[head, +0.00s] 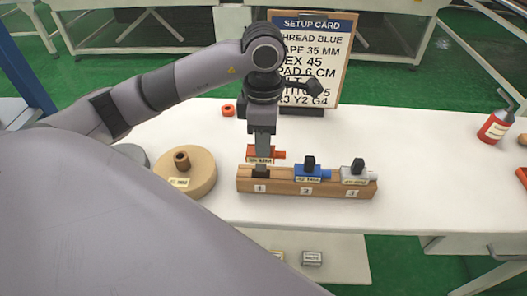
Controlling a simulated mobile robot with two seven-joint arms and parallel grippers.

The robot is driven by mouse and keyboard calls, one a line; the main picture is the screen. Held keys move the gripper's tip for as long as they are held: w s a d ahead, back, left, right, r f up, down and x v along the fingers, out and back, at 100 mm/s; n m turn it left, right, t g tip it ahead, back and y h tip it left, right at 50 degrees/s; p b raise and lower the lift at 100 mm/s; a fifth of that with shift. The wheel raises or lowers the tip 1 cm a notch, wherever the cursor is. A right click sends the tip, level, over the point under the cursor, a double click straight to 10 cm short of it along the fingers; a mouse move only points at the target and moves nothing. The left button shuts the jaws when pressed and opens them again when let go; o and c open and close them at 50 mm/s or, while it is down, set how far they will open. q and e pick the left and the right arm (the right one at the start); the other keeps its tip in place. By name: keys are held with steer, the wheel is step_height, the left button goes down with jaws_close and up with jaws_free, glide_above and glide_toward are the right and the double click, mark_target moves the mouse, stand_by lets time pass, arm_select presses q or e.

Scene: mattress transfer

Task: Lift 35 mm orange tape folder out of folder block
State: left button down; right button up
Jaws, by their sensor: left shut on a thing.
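The orange tape folder (278,154) is at the left end of the wooden folder block (282,187), above the position marked 1. It sits higher in the picture than the blue folder (312,173) at 2 and the grey folder (355,177) at 3, and a dark recess shows below it. My left gripper (262,155) points straight down and is shut on the orange folder, hiding part of it. The label on the folder is too small to read surely. My right gripper is not in view.
A tan tape roll (203,168) lies left of the block. A small orange-red piece (228,110) lies behind. The setup card (312,60) stands at the back, reading tape 35 mm. A red bottle (495,127) stands far right. The white table (430,165) is clear right of the block.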

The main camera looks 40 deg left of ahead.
arm_select(q)
step_height(320, 180, up, 15)
steer(key=p, duration=0.2)
steer(key=shift+f+p, duration=0.15)
steer(key=shift+p, duration=0.15)
steer(key=shift+f, duration=0.15)
